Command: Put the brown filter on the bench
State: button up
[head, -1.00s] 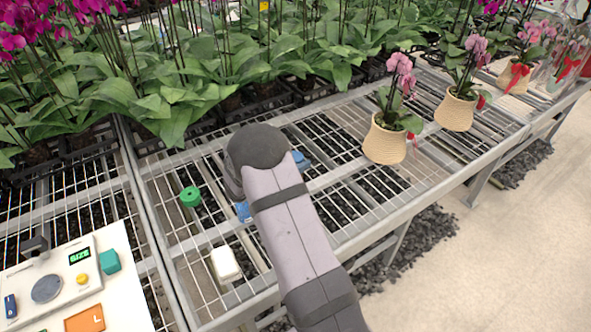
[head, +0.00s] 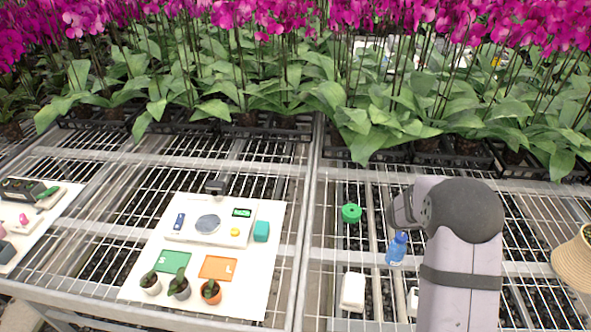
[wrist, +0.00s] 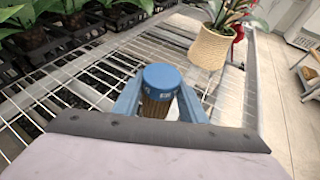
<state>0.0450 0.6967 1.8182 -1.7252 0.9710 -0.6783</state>
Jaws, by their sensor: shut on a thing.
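The brown filter (wrist: 155,107) has a brown ribbed body and a blue round cap. In the wrist view it stands roughly upright between the blue fingers of my gripper (wrist: 159,101), which is shut on it. The wire-mesh bench (head: 335,258) with metal rails lies beneath and also shows in the wrist view (wrist: 88,85). I cannot tell whether the filter's lower end touches the mesh. In the head view my arm hides the gripper and the filter.
A blue bottle (head: 396,249), a green round thing (head: 351,213) and a white block (head: 352,291) are left of my arm. A white board (head: 140,280) with a scale and small pots is farther left. Orchids line the back. A potted plant in a woven basket (wrist: 209,48) stands ahead.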

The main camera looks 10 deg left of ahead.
jog(key=w+a+r+n+t+y+b, duration=0.1)
jog(key=w+a+n+t+y+b, duration=0.25)
jog(key=a, duration=1.45)
jog(key=s+a+r+n+t+y+b, duration=0.1)
jog(key=s+a+n+y, duration=0.1)
jog(key=a, duration=0.8)
jog(key=s+a+r+n+t+y, duration=0.1)
jog(key=s+a+n+t+y, duration=0.15)
jog(key=a, duration=0.85)
jog(key=s+a+r+n+y+b, duration=0.1)
jog(key=s+a+r+n, duration=0.1)
jog(key=a, duration=0.8)
jog(key=s+a+f+n+y+b, duration=0.1)
jog(key=s+a+n+y, duration=0.1)
jog(key=s+a, duration=0.4)
jog(key=s+a+n+y+b, duration=0.1)
jog(key=s+a+n+y, duration=0.2)
jog(key=s, duration=0.6)
jog(key=d+f+m+h, duration=0.2)
jog(key=d+f, duration=0.1)
jog(key=d, duration=0.3)
jog(key=shift+t, duration=0.4)
jog(key=shift+s+a+f+b, duration=0.1)
jog(key=shift+s+f+b, duration=0.1)
jog(key=shift+f, duration=2.45)
jog(key=shift+s+a+f+b, duration=0.1)
jog(key=shift+s+f+b, duration=0.05)
jog(key=shift+f, duration=2.45)
